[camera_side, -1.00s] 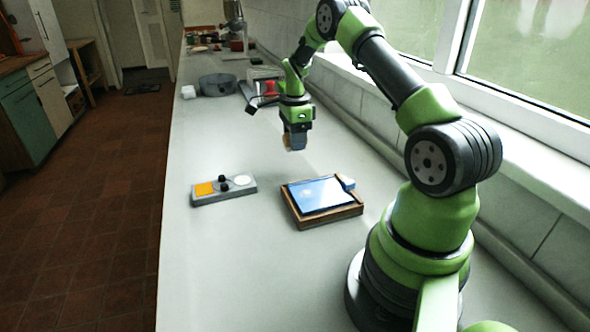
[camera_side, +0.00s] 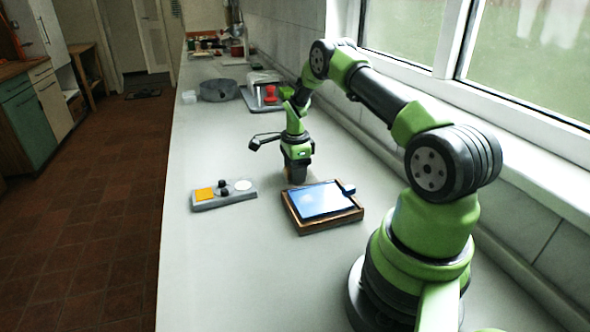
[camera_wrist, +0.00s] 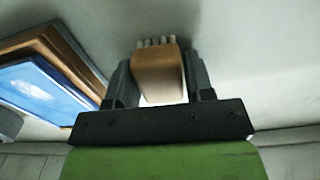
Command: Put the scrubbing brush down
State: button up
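The scrubbing brush (camera_wrist: 158,76) has a tan wooden body with pale bristles at its far end in the wrist view. My gripper (camera_wrist: 160,72) is shut on it, one dark finger along each side. In the side view my gripper (camera_side: 297,172) points down, low over the counter just behind the wooden tray. The brush is mostly hidden there by the fingers, and I cannot tell whether it touches the counter.
The wooden tray (camera_side: 334,224) holds a blue slab (camera_side: 322,198) and also shows in the wrist view (camera_wrist: 62,42). A grey panel (camera_side: 228,203) with an orange square lies left. A grey pot (camera_side: 218,91) and a red item (camera_side: 270,93) stand farther back. Counter between is clear.

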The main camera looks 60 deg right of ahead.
jog(key=shift+o, duration=1.3)
jog(key=a+r+n+t, duration=0.1)
jog(key=a+r+n, duration=0.25)
jog(key=r, duration=0.75)
jog(key=a+r+n+t, duration=0.15)
jog(key=a+r, duration=0.25)
jog(key=r, duration=0.7)
jog(key=s+a+r+n+t, duration=0.2)
jog(key=s+a+r+n, duration=0.35)
jog(key=a, duration=0.25)
jog(key=s+a+r+n+t, duration=0.1)
jog(key=s+a+r+n, duration=0.3)
jog(key=a+n, duration=0.3)
jog(key=s+a+n+t+y, duration=0.1)
jog(key=s+a+n+y, duration=0.1)
jog(key=s+a+n, duration=0.3)
jog(key=s, duration=0.2)
jog(key=shift+s+a+f+t, duration=0.15)
jog(key=shift+s+f+t, duration=0.15)
jog(key=shift+f+t, duration=0.05)
